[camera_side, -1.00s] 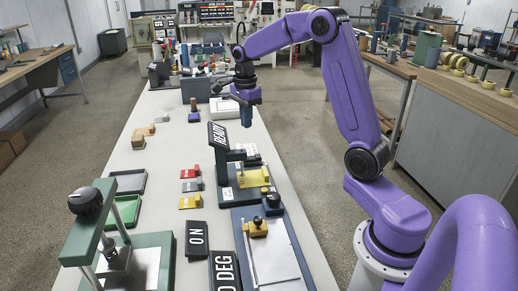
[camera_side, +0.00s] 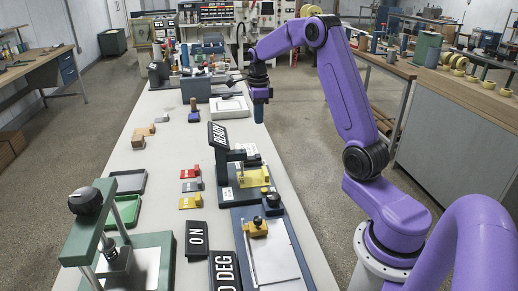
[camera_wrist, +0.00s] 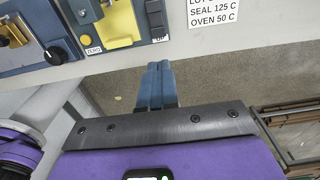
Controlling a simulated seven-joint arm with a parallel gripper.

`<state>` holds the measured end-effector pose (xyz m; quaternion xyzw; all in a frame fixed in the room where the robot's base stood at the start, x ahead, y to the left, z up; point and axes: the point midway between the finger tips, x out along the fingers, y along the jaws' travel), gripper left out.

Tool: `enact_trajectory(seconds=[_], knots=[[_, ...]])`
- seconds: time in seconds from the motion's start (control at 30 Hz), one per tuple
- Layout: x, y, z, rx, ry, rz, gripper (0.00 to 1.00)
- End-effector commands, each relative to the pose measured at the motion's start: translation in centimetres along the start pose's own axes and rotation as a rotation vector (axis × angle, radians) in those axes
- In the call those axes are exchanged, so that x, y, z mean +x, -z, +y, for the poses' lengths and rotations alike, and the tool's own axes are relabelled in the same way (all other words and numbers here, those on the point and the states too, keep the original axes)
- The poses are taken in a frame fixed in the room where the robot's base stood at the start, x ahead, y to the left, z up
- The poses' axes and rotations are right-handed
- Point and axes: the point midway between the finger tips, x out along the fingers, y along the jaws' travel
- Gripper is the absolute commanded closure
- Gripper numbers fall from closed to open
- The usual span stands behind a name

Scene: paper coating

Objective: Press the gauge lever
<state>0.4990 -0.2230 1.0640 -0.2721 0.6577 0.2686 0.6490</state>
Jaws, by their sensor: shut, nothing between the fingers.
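The gauge stands on a blue-grey base (camera_side: 226,194) at the table's right side, with a dark upright, a READY sign (camera_side: 218,134) and a yellow plate (camera_side: 254,177). Its base also shows at the top of the wrist view (camera_wrist: 130,32), with a yellow plate (camera_wrist: 118,22) and a ZERO label. A dark blocky part (camera_wrist: 155,14) at the base's edge may be the lever; I cannot be sure. My gripper (camera_side: 259,120) is shut and empty, raised beyond the gauge and right of it. In the wrist view its blue fingertips (camera_wrist: 158,66) are together, over the floor just past the table edge.
A device with a yellow clamp (camera_side: 257,229) stands in front of the gauge. A green-framed press (camera_side: 103,225) is at front left. Red, grey and yellow blocks (camera_side: 190,186) lie left of the gauge. The floor right of the table is open.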

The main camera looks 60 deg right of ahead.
Motion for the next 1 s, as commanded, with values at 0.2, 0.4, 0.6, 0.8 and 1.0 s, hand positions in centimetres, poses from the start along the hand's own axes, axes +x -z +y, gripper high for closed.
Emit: enact_trajectory(seconds=[0.2,0.4,0.6,0.8,1.0], knots=[[3.9,0.1,0.1,0.0,-0.005,0.003,1.0],[7.6,0.1,0.1,-0.001,-0.005,0.003,1.0],[10.8,0.1,0.1,-0.001,-0.003,0.002,1.0],[12.5,0.0,0.1,0.0,-0.001,0.001,1.0],[12.8,0.0,0.0,-0.001,0.001,0.0,1.0]])
